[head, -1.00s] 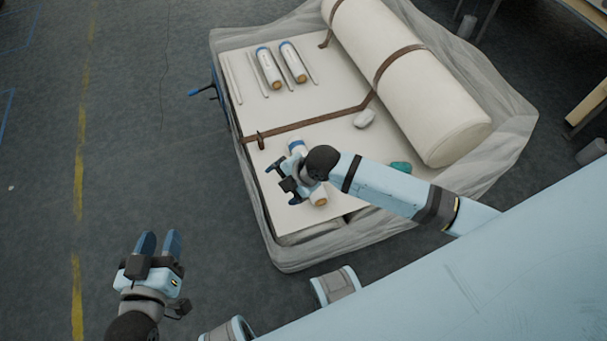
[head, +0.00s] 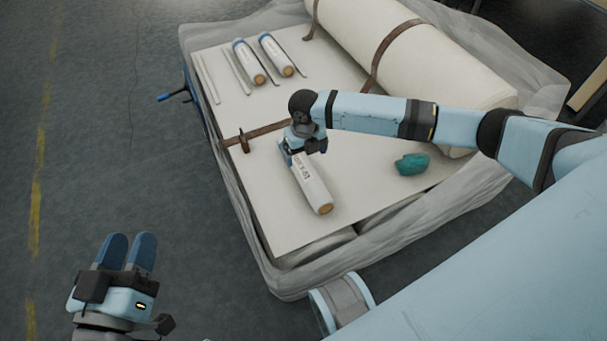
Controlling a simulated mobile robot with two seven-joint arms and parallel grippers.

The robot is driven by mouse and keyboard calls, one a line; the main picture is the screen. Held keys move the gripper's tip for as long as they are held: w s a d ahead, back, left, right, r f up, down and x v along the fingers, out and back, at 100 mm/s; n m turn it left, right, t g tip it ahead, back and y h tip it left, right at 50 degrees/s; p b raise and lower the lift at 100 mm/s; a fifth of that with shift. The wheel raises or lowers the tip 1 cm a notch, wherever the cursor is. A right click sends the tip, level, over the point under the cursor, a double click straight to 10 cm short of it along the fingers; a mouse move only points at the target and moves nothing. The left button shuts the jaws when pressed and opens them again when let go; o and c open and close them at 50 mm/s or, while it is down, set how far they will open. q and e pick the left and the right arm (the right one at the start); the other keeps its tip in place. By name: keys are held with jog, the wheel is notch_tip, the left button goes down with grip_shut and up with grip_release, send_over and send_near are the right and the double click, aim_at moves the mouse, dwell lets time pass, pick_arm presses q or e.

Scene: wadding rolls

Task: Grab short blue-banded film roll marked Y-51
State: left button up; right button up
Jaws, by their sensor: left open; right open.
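A short white film roll (head: 313,188) with a tan core end and dark label print lies on the white board in the front part of the bed; the print is too small to read surely. My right gripper (head: 298,157) is open over the far end of this roll, hiding its band; whether the fingers touch it I cannot tell. Two more white rolls with blue bands, the left one (head: 249,63) and the right one (head: 276,56), lie further back. My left gripper (head: 126,252) is open and empty over the floor at the lower left.
A large cream roll (head: 440,75) lies along the right under brown straps. A teal crumpled item (head: 412,164) lies right of the short roll. Thin rods (head: 207,80) lie beside the far rolls. A brown strap (head: 262,130) crosses the board. Clear sheeting (head: 275,270) surrounds the bed.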

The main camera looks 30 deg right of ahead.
aim_at(304, 165)
jog(key=shift+a+f+b, duration=0.1)
jog(key=shift+f+b, duration=0.4)
jog(key=shift+f, duration=1)
notch_tip(304, 165, down, 4)
jog(key=b, duration=0.2)
jog(key=shift+s+a+r+b, duration=0.15)
jog(key=shift+b, duration=0.2)
jog(key=shift+f, duration=0.4)
jog(key=c, duration=1.1)
jog(key=shift+r, duration=0.1)
jog(key=shift+c, duration=1)
pick_arm(q)
jog(key=f, duration=0.1)
jog(key=m, duration=0.1)
jog(key=w+f, duration=0.1)
jog(key=shift+w+a+f+m, duration=0.1)
jog(key=shift+a+f+m, duration=0.2)
jog(key=shift+f+m, duration=0.1)
jog(key=shift+r, duration=0.1)
pick_arm(e)
jog(key=shift+r, duration=0.1)
